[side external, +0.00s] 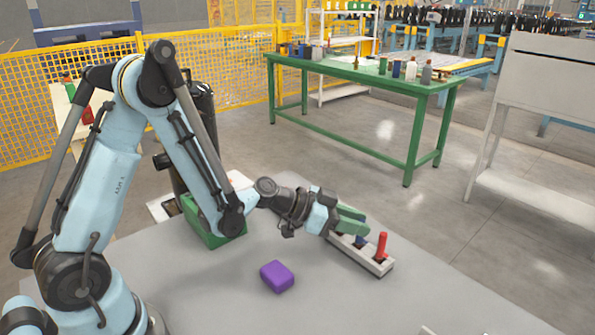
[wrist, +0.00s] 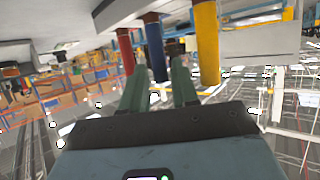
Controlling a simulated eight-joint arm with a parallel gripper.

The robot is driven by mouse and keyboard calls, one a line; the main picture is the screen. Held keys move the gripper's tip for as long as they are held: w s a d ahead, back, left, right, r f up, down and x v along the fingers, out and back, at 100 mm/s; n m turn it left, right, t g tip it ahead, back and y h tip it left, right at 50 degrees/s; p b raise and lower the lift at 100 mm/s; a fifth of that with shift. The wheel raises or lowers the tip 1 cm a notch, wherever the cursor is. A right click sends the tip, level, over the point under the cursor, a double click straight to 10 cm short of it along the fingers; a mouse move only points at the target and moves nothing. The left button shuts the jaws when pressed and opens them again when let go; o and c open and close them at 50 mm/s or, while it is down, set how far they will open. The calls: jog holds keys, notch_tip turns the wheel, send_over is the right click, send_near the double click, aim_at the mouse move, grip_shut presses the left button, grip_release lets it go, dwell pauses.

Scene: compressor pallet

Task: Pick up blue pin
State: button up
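The blue pin (side external: 360,241) stands in a pale rack (side external: 376,268), beside a red pin (side external: 382,245). My gripper (side external: 364,226) has green fingers and is over the rack at the blue pin, partly hiding it. In the wrist view, which looks inverted, the blue pin (wrist: 156,50) shows between the two spread fingertips (wrist: 159,72). The red pin (wrist: 125,50) is on its left and a yellow pin (wrist: 206,45) is on its right. The fingers are open, with a gap around the blue pin; I cannot tell whether either touches it.
A purple block (side external: 277,277) lies on the grey table (side external: 330,305) in front of the arm. A green bin (side external: 212,232) stands to the left of my gripper. The table between the block and the rack is clear. A green workbench (side external: 345,73) with bottles stands behind, apart.

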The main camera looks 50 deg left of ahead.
jog(key=shift+x, duration=0.9)
jog(key=shift+a, duration=0.1)
grip_shut()
jog(key=shift+r, duration=0.2)
